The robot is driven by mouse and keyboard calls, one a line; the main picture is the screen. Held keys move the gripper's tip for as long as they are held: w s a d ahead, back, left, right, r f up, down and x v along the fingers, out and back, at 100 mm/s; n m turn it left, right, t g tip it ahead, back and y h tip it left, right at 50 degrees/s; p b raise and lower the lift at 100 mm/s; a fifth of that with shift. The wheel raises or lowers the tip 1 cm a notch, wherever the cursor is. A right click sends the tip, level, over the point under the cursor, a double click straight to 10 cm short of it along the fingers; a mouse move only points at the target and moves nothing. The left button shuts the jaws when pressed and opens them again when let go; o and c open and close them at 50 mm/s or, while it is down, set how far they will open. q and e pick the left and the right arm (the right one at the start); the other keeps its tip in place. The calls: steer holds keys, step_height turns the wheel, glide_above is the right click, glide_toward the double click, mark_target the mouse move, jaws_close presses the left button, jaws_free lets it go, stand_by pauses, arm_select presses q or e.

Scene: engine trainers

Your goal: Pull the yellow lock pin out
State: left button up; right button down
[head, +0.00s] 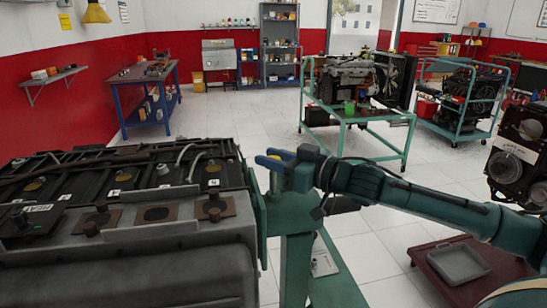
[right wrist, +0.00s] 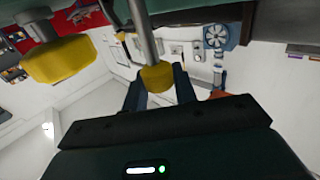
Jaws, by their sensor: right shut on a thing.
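The yellow lock pin (right wrist: 157,78) shows in the right wrist view as a yellow knob on the end of a grey metal rod. The knob is between the two dark fingers of my right gripper (right wrist: 159,88), which is shut on it. The rod runs up toward a dark green part at the top edge. In the head view my right gripper (head: 268,160) is beside the green engine stand (head: 290,215), with blue fingertips pointing left toward the engine (head: 120,210). I cannot make out the pin clearly there. My left gripper is not in view.
A larger yellow knob (right wrist: 62,60) on another rod is close by on the left in the right wrist view. In the head view, a green cart (head: 362,118) with an engine stands behind, and a grey tray (head: 460,265) is low at right. White floor lies between.

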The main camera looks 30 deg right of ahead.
steer(key=c, duration=1.5)
jaws_free()
steer(key=shift+r, duration=0.4)
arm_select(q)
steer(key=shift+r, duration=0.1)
arm_select(e)
steer(key=shift+o, duration=0.5)
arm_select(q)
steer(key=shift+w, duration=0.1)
arm_select(e)
steer(key=shift+f, duration=0.1)
